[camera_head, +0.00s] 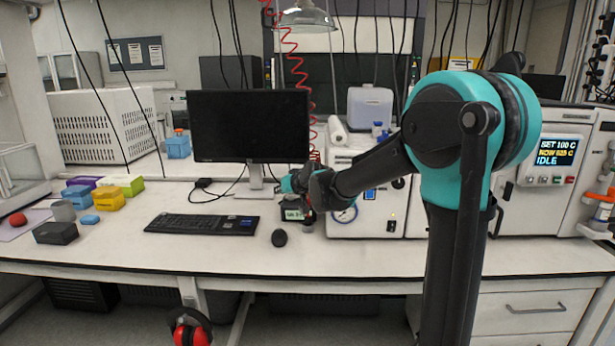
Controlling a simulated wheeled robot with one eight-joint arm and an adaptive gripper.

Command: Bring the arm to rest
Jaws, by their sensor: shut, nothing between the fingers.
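My arm, teal and black, rises at the right of the head view and reaches left over the bench (380,256). Its far end, with my gripper (290,184), is small and partly hidden by my own wrist links. The gripper is shut and seems to hold nothing. In the picture it lies just right of the monitor stand, in front of a small dark device with a lit display (293,214). I cannot tell how far apart they are.
A monitor (249,125), keyboard (202,224) and mouse (279,238) occupy the bench middle. Coloured boxes (108,198) stand at the left. A white reactor unit (556,160) with an IDLE display stands right, behind my arm. A red coiled hose (290,60) hangs above. The front bench strip is clear.

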